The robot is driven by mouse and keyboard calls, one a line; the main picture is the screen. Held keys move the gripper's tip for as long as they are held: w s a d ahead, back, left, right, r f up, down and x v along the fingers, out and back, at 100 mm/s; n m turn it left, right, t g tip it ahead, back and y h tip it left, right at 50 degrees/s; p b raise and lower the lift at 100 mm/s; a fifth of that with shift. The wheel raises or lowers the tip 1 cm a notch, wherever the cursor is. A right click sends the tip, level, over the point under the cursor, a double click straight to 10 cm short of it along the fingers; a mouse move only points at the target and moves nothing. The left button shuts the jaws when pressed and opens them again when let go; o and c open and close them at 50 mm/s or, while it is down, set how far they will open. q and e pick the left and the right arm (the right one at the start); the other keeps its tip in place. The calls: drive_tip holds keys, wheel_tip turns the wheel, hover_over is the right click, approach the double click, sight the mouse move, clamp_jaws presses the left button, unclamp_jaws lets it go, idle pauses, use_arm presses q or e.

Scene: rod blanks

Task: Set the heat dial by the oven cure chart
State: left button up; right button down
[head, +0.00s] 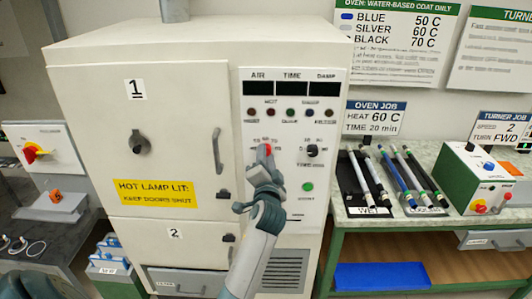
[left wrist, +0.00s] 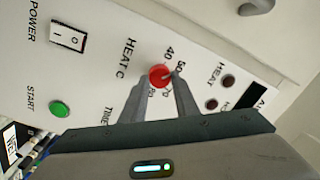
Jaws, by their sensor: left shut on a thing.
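The red heat dial (head: 267,148) is on the oven's control panel (head: 285,210). My left gripper (head: 266,156) is shut on the dial, one finger on each side in the left wrist view (left wrist: 160,84). The oven cure chart (head: 397,40) on the wall reads blue 50 C, silver 60 C, black 70 C. The oven job card (head: 374,118) reads heat 60 C, time 20 min. My right gripper is not in view.
A black time dial (head: 312,151) is right of the heat dial. A green start button (left wrist: 59,109) and a power switch (left wrist: 68,37) are on the panel. Oven door 1 (head: 165,110) is shut. A bench (head: 440,217) with racks of rods stands at right.

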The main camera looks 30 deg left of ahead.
use_arm(q)
drive_tip(key=shift+m, duration=0.3)
drive_tip(key=shift+r, duration=0.1)
drive_tip(key=o, duration=1.1)
drive_tip(key=shift+c, duration=0.2)
drive_tip(key=b+v, duration=0.5)
drive_tip(key=v, duration=1.2)
drive_tip(key=shift+f, duration=0.25)
drive_tip(key=shift+s, duration=0.1)
